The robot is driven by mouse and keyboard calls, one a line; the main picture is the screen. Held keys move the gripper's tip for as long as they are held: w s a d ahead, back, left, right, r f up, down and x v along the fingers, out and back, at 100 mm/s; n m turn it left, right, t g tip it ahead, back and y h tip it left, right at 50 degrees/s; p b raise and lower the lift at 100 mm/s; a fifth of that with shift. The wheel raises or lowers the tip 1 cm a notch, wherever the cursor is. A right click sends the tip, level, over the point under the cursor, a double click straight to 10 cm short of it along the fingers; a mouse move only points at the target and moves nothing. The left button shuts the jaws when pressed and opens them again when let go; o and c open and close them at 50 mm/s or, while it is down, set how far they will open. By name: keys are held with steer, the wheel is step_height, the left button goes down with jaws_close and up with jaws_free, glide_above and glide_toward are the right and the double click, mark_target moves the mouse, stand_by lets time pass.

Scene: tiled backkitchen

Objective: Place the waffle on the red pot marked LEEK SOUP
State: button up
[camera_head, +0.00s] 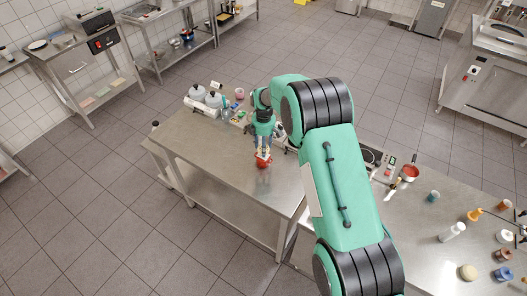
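My gripper (263,152) points down over the steel table, left of my green arm. Directly under its fingertips is a small red pot (263,163). A small pale, tan-looking patch shows between the fingertips and the pot; it may be the waffle, but it is too small to tell. I cannot tell whether the fingers grip it or whether it touches the pot. No LEEK SOUP lettering is readable. A second red pot or pan (410,173) stands right of my arm.
The steel table (215,158) is bare left of my gripper. Bottles, including a white one (453,231), and several jars stand at right. My arm hides the table's middle.

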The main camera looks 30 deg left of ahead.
steer(key=shift+f+p, duration=0.45)
steer(key=shift+f, duration=1.15)
steer(key=shift+f, duration=0.1)
steer(key=o, duration=1.2)
steer(key=shift+r+b, duration=1.15)
steer(key=shift+r, duration=4.95)
steer(key=shift+r, duration=0.1)
